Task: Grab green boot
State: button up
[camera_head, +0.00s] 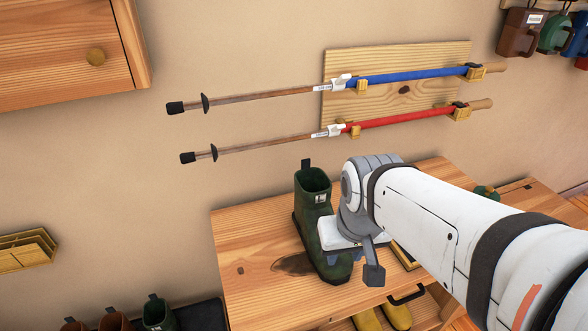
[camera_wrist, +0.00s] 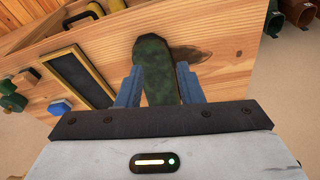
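The dark green boot (camera_head: 316,215) stands upright on the wooden bench, its shaft opening up and its toe toward the front. My gripper (camera_head: 336,258) is at the boot's right side, low over its foot, and partly hides it. In the wrist view, the mottled green boot (camera_wrist: 155,75) shows between the two blue fingers of my gripper (camera_wrist: 160,67). The fingers are spread apart, one on either side of the foot. A slim gap shows by the right fingertip; contact on the left is unclear.
The bench (camera_head: 250,245) also bears a black-panelled frame (camera_wrist: 78,75) and small pegs. Yellow footwear (camera_head: 385,318) is below it. More boots (camera_head: 158,313) stand lower left. Two trekking poles (camera_head: 270,92) hang on the wall above. A drawer cabinet (camera_head: 60,50) is upper left.

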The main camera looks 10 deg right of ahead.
jog(key=n+g, duration=0.3)
jog(key=n, duration=1.7)
send_over(323, 191)
jog(key=shift+s+a+r, duration=0.1)
notch_tip(323, 191, down, 7)
jog(key=shift+f+p, duration=0.15)
jog(key=shift+p, duration=0.15)
grip_shut()
